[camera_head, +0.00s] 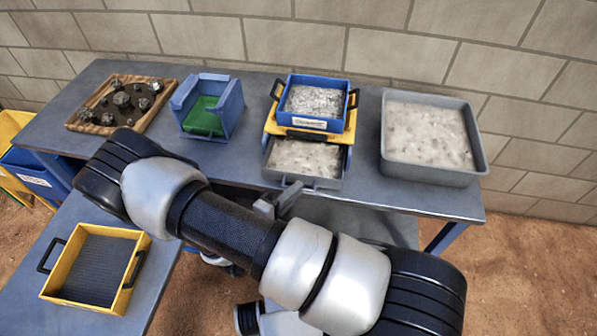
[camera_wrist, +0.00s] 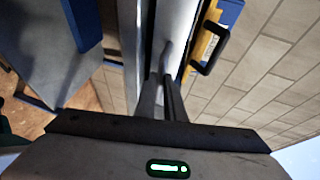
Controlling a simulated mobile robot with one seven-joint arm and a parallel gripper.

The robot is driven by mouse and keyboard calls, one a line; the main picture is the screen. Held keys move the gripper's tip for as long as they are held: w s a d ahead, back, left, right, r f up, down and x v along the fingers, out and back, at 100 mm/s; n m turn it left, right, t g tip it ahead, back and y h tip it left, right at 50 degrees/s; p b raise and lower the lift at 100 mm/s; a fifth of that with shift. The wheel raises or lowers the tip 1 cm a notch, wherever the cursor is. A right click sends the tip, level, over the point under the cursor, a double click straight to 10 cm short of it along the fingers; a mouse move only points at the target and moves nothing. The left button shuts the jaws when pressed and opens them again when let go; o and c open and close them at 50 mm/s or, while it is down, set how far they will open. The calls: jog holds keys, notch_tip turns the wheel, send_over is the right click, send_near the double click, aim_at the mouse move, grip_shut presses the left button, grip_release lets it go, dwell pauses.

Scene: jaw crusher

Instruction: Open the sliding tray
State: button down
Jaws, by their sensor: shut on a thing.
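The sliding tray (camera_head: 325,184) is a grey tray holding pale gravel. It sticks out toward the front from under a yellow frame (camera_head: 270,122), so its contents show; its back part is hidden beneath the frame. My gripper (camera_head: 290,190) is at the tray's front side, partly hidden by my arm in the head view. In the wrist view the two fingers of my gripper (camera_wrist: 166,82) are close together on the tray's handle (camera_wrist: 167,50). The exact contact is small and hard to see.
A blue bin (camera_head: 322,124) of gravel with black handles sits on the yellow frame. A large grey tub (camera_head: 430,175) stands right. A blue box with a green inside (camera_head: 231,110) and a wooden tray (camera_head: 152,108) of rocks stand left. A yellow tray (camera_head: 130,283) lies on the lower bench.

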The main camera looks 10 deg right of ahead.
jog(key=shift+s+a, duration=0.35)
jog(key=shift+s, duration=0.5)
jog(key=c, duration=2.1)
grip_release()
jog(key=b+v, duration=0.1)
jog(key=v, duration=1.6)
jog(key=shift+s+a+r, duration=0.1)
jog(key=shift+s, duration=0.15)
